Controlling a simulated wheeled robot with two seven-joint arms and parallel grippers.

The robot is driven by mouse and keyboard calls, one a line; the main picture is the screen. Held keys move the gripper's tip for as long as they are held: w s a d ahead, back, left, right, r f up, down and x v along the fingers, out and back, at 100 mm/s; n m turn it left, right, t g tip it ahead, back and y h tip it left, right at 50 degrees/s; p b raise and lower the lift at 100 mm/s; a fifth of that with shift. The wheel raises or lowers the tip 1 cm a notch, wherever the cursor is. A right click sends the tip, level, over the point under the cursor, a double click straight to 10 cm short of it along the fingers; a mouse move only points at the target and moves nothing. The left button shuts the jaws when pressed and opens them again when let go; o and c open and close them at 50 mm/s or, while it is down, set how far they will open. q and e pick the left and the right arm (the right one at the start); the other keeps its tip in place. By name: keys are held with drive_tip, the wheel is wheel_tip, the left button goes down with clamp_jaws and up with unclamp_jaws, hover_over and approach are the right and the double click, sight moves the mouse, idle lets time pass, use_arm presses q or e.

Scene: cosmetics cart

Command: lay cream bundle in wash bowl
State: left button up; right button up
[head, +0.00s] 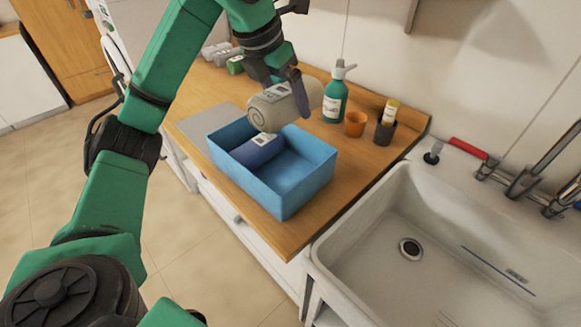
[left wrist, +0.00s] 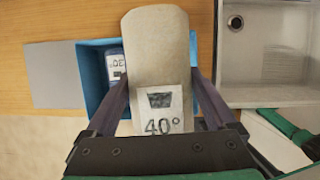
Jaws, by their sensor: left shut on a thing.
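The cream bundle (head: 272,106) is a rolled cloth with a label; the left wrist view shows its "40°" tag (left wrist: 160,108). My left gripper (head: 288,92) is shut on it, one finger on each side, and holds it above the open blue tub (head: 307,187). The roll is over the tub's back part in the head view. The tub stands on the wooden counter. A dark blue bundle (head: 255,152) with a white label lies inside it along the left side; the rest of its floor is bare. My right gripper is not in view.
A green pump bottle (head: 334,101), an orange cup (head: 355,124) and a dark cup (head: 384,132) holding a small tube stand behind the tub to the right. Grey and green rolls (head: 234,64) lie at the back left. A white sink (head: 390,215) is at right.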

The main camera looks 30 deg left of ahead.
use_arm(q)
drive_tip(key=f, duration=1.9)
drive_tip(key=shift+s+a+f, duration=0.2)
drive_tip(key=shift+s+a, duration=0.05)
drive_tip(key=o, duration=0.9)
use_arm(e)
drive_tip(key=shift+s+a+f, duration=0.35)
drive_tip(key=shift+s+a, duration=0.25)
use_arm(q)
drive_tip(key=b+v, duration=0.1)
drive_tip(key=v, duration=1.1)
drive_tip(key=shift+s, duration=0.1)
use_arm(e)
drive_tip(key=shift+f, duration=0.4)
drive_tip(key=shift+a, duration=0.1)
